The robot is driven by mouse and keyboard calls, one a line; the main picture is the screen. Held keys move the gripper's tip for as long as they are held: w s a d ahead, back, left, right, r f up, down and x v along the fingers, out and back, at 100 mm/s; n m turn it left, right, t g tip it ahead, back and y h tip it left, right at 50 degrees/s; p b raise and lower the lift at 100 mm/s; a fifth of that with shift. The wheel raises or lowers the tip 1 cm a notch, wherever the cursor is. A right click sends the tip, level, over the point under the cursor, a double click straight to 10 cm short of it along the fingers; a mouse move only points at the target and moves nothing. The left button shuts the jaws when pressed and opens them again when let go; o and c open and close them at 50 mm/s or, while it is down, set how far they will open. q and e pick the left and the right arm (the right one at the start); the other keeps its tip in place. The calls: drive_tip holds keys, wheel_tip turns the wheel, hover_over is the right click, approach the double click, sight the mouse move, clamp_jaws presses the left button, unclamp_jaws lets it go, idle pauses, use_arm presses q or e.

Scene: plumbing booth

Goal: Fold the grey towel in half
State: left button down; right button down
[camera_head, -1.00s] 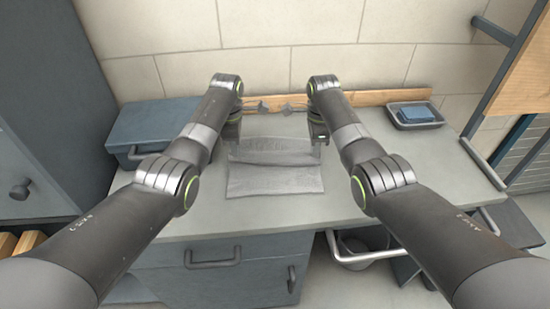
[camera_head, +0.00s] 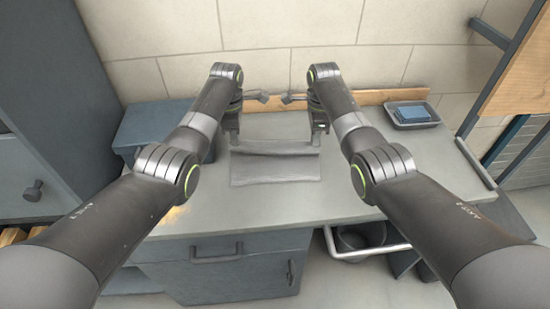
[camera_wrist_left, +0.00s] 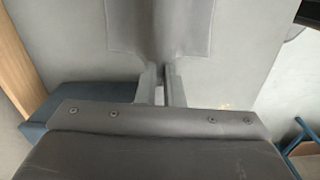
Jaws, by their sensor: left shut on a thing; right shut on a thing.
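The grey towel (camera_head: 275,170) lies on the counter in the head view, with a ridge or fold running across it. My left gripper (camera_head: 234,142) is shut at its far left corner area, and my right gripper (camera_head: 321,140) is shut at its far right corner area. In the left wrist view the towel (camera_wrist_left: 160,25) runs up from between the left fingers (camera_wrist_left: 161,88), its cloth drawn toward them. The arms partly hide the corners, and I cannot tell how high the held edge is above the counter.
A blue-grey box (camera_head: 150,130) stands left of the towel. A grey tray with a blue item (camera_head: 412,113) is at the back right. A wooden strip (camera_head: 370,98) runs along the wall. The counter (camera_head: 275,215) in front of the towel is bare.

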wheel_tip(320, 180, up, 9)
drive_tip(key=p, duration=0.8)
drive_tip(key=shift+a+f, duration=0.1)
drive_tip(key=shift+f, duration=0.05)
